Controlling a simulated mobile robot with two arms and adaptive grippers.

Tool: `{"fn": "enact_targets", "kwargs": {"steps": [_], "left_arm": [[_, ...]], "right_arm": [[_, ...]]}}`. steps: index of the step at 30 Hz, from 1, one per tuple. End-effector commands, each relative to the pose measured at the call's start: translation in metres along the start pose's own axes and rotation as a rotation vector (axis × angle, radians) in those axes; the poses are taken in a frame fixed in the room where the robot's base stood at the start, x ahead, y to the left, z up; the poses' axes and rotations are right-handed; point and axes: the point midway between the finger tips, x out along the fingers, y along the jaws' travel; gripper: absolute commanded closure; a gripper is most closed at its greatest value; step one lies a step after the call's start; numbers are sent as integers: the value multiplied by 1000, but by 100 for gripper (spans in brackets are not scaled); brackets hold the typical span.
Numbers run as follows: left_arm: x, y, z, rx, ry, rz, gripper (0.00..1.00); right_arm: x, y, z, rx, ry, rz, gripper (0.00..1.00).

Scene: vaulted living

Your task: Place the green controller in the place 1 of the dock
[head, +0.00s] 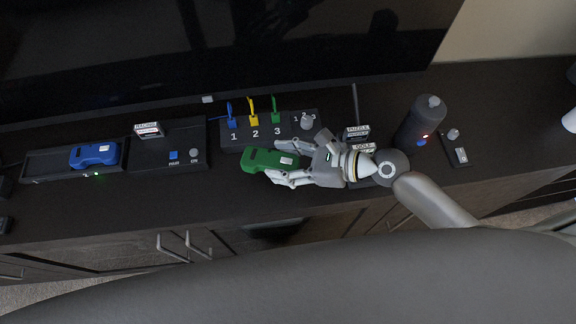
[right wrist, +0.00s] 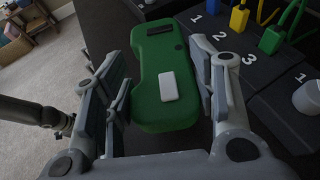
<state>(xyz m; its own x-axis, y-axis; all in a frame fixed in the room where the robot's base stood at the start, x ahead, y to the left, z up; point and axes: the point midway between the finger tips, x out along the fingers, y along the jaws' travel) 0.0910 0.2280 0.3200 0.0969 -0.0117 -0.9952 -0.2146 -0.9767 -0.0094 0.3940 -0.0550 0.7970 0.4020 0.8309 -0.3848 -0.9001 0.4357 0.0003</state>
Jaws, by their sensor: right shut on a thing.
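My right gripper (head: 270,166) is shut on the green controller (head: 258,160). In the right wrist view the controller (right wrist: 158,70) lies between the two fingers, with a white patch and a dark patch on its upper face. In the head view it is in front of the numbered cable box. The dock (head: 44,164) is a dark tray at the left of the cabinet top. A blue controller (head: 94,154) sits in its right part, above a green light. The dock's left part looks empty; its number is too small to read. My left gripper is not in view.
The cable box (head: 225,146) has blue, yellow and green plugs and a grey knob. A dark unit (head: 170,152) with a small sign stands between it and the dock. A dark cylinder (head: 420,122) stands at the right. A large black screen (head: 220,50) is behind.

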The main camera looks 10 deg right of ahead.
Motion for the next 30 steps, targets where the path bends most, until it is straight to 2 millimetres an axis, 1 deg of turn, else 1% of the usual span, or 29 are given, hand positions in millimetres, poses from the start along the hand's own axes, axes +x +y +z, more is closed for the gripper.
{"fn": "enact_targets", "kwargs": {"steps": [1,3,7,10,12,15,18,27,28,30], "left_arm": [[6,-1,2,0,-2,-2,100],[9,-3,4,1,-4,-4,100],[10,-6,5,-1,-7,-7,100],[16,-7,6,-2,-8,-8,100],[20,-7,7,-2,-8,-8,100],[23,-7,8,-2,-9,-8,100],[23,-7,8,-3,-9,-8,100],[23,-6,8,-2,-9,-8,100],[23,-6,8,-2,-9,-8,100],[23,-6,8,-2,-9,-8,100]], "right_arm": [[3,-7,-9,1,-2,-2,77],[5,-13,-14,0,-3,-2,77],[7,-18,-20,0,-3,-1,77],[10,-26,-30,0,-3,-2,77],[15,-25,-41,3,-2,-1,77],[19,-25,-52,1,-3,-2,77],[21,-26,-56,0,-2,-2,77],[21,-25,-57,0,-2,-2,77],[22,-25,-58,0,-1,-1,46],[21,-25,-58,-1,-1,-1,37]]}}
